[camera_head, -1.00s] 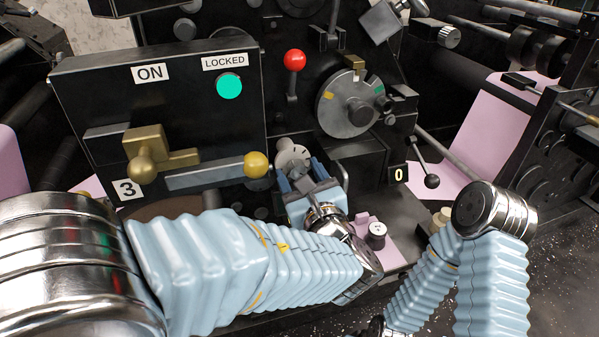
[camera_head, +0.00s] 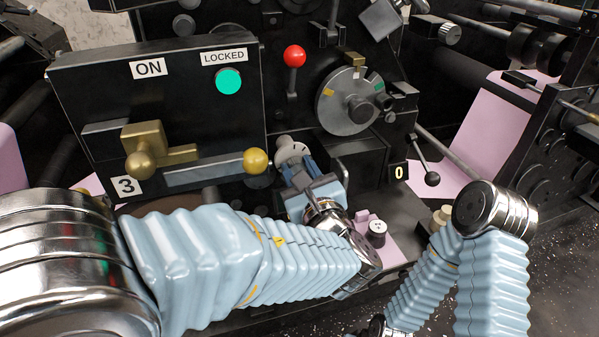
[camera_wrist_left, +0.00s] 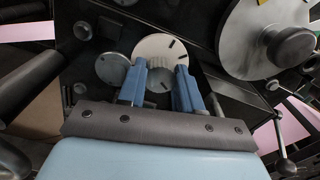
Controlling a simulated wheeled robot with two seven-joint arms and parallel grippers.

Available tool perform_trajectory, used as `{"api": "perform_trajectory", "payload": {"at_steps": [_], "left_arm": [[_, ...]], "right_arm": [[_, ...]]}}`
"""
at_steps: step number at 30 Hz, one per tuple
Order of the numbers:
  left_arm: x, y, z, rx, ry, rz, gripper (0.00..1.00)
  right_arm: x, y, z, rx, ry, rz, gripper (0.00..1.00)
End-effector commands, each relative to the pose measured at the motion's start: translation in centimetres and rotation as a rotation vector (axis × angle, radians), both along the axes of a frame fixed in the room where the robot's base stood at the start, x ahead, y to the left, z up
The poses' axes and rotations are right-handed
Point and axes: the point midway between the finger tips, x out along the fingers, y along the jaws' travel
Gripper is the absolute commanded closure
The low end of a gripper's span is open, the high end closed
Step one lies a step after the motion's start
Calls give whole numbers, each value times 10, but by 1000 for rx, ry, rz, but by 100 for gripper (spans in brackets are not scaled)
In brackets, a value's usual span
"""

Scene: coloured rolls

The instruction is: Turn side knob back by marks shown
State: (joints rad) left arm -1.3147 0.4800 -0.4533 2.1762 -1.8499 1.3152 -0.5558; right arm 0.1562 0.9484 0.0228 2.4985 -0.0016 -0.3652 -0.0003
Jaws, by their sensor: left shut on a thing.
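The side knob (camera_head: 292,151) is a small pale grey disc with dark marks on its face, low on the machine right of the yellow ball. In the left wrist view the knob (camera_wrist_left: 160,47) shows its rim and dark marks above the fingers. My left gripper (camera_head: 299,172) reaches it from the front with blue fingers, and its wrist is rolled. In the left wrist view the gripper's fingers (camera_wrist_left: 161,82) are on both sides of the knob's grip, shut on it.
A yellow ball handle (camera_head: 257,161) is close left of the knob. A large dial (camera_head: 336,118) with coloured marks and a red ball lever (camera_head: 294,57) are above. A black ball lever (camera_head: 432,179) and a "0" plate (camera_head: 398,173) are to the right.

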Motion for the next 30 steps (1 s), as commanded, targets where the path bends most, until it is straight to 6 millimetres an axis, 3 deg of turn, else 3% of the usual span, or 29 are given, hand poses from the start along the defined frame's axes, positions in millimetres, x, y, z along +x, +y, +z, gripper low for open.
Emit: {"api": "perform_trajectory", "payload": {"at_steps": [21, 30], "left_arm": [[0, 2, -6, -482, -157, 2, 96], [0, 1, -3, -607, -197, 1, 96]], "right_arm": [[7, -17, -81, -24, -11, -30, 57], [6, -15, -99, -18, -7, -26, 57]]}}
